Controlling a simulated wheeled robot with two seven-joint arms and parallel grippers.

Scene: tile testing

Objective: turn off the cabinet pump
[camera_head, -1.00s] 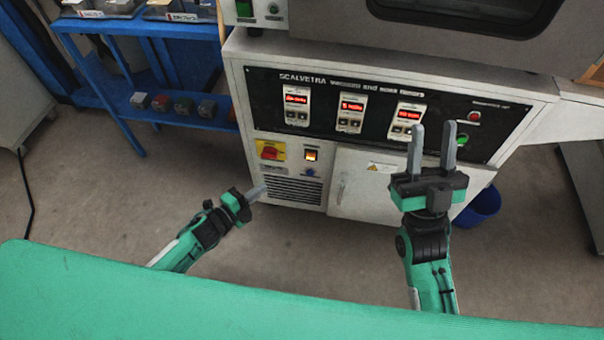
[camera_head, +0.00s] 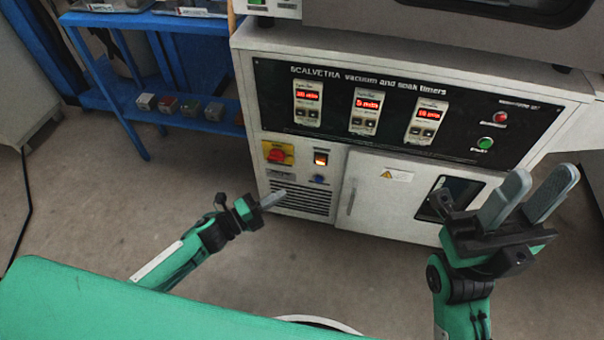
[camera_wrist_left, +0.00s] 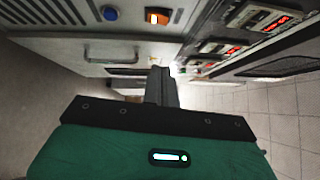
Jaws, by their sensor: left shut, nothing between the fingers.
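The grey cabinet (camera_head: 392,167) has a lit orange rocker switch (camera_head: 320,158) low on its front. A red and yellow rotary switch (camera_head: 278,153) is left of it, and a blue knob (camera_head: 319,180) is below. In the left wrist view the lit switch (camera_wrist_left: 158,18) and blue knob (camera_wrist_left: 109,13) show at the top. My left gripper (camera_head: 277,196) is shut and empty, in front of the vent grille and below the switches, apart from the lit switch. Its closed fingers (camera_wrist_left: 161,86) show in the wrist view. My right gripper (camera_head: 541,180) is open and empty, at the right.
The black timer panel (camera_head: 385,109) has three red displays, a red button (camera_head: 500,117) and a green button (camera_head: 486,143). A cabinet door with a handle (camera_head: 352,197) is right of the switches. A blue shelf (camera_head: 175,120) stands left. Floor before the cabinet is clear.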

